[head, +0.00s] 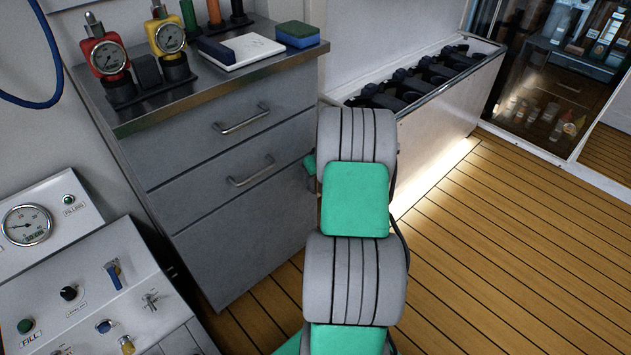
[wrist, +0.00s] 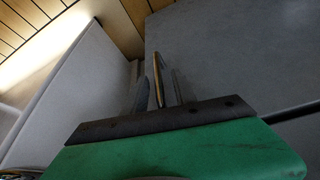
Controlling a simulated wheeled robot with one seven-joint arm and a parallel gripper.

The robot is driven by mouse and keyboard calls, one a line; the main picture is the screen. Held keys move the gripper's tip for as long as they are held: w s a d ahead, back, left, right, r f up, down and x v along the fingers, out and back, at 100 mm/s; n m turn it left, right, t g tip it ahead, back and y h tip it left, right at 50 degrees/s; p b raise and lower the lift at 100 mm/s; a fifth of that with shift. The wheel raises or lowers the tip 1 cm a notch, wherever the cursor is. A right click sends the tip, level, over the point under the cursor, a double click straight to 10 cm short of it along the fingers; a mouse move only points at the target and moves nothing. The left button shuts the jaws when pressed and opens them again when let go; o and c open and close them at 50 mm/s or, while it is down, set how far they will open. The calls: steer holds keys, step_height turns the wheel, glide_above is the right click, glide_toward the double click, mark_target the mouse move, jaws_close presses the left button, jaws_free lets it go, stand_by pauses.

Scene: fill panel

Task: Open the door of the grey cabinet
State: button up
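The grey cabinet (head: 235,195) stands under the metal counter, left of my arm in the head view. Two drawer fronts with horizontal bar handles, an upper one (head: 242,120) and a lower one (head: 251,171), show there. The cabinet's lower right part is hidden behind my arm. In the wrist view a plain grey front (wrist: 245,60) fills the right side. My gripper (wrist: 160,95) points at its left edge. My fingers are hidden in the head view.
A white bin (head: 440,140) with dark items stands behind my arm, along the wall. Gauges (head: 108,57) and a sponge (head: 297,34) sit on the counter. A control panel (head: 90,280) is at the lower left. The wooden floor (head: 510,240) at right is clear.

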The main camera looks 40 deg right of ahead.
steer(key=shift+w+f, duration=0.1)
steer(key=shift+f, duration=0.15)
steer(key=shift+c, duration=0.5)
steer(key=shift+d, duration=0.1)
jaws_close()
stand_by(0.7)
